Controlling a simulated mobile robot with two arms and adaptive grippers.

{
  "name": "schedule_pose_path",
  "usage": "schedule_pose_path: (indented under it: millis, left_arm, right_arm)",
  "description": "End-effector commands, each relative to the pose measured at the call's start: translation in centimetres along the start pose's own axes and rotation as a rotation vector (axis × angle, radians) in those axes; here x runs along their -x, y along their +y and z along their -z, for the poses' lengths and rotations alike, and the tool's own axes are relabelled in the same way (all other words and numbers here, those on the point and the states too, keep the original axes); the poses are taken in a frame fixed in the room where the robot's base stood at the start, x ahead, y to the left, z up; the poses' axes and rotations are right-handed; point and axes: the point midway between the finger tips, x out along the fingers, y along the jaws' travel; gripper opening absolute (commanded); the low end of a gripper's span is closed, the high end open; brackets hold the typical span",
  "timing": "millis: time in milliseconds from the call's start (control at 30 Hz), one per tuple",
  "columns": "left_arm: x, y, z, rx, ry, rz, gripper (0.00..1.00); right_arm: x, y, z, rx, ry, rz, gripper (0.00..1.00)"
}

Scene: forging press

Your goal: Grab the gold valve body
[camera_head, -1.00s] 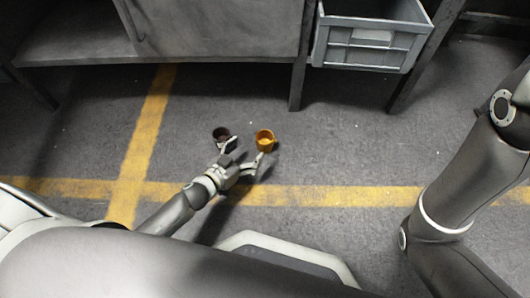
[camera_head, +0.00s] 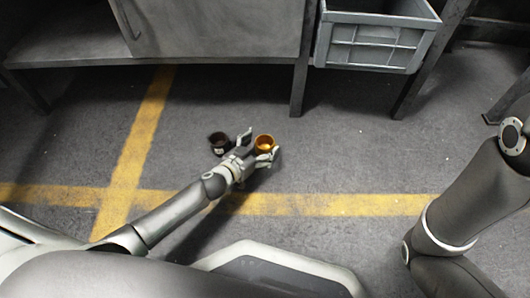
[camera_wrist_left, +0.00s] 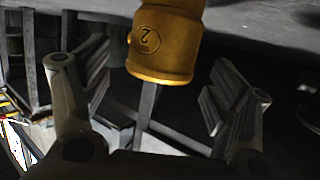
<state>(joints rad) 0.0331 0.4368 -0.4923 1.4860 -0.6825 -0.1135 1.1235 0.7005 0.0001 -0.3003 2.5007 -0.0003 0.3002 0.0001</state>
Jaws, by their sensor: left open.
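The gold valve body (camera_head: 264,142) stands on the grey floor in the head view, with its round open top showing. In the left wrist view the gold valve body (camera_wrist_left: 166,42) is large, marked with a "2", and its upper part is cut off by the frame edge. My left gripper (camera_head: 259,146) is open, with its fingers on either side of the gold valve body. In the left wrist view the open fingers (camera_wrist_left: 150,85) stand apart from it, with gaps on both sides. My right arm shows at the right of the head view; its gripper is out of frame.
A dark cup-like part (camera_head: 219,141) stands on the floor just left of the gold valve body, close to my left gripper. A grey crate (camera_head: 374,43) sits at the back right, beside a metal cabinet (camera_head: 215,30). Yellow lines (camera_head: 330,204) cross the floor.

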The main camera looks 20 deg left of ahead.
Motion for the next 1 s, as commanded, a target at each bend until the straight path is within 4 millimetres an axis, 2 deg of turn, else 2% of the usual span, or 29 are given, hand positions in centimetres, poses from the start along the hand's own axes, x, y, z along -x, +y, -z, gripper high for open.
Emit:
schedule_pose_path:
  millis: [33, 200, 567, 667, 1000]
  left_arm:
    - [-0.8, -0.1, -0.5, -0.005, 0.002, 0.001, 0.81]
    - [-2.4, 0.0, -0.3, -0.001, 0.002, 0.001, 0.81]
    - [-3.0, 0.0, -0.1, 0.000, -0.001, 0.001, 0.81]
    - [-3.0, 0.0, -0.1, 0.000, 0.000, 0.001, 0.70]
    - [-3.0, -0.1, -0.1, 0.000, -0.001, 0.002, 0.27]
  right_arm:
    - [1.1, -0.2, 0.4, 0.000, 0.000, 0.000, 0.00]
    - [1.9, -0.4, 0.7, 0.000, 0.000, 0.001, 0.00]
    - [2.0, -0.4, 0.7, 0.000, 0.000, 0.000, 0.00]
    - [2.0, -0.4, 0.7, 0.000, 0.000, 0.000, 0.00]
    - [2.0, -0.4, 0.7, 0.000, -0.001, 0.000, 0.00]
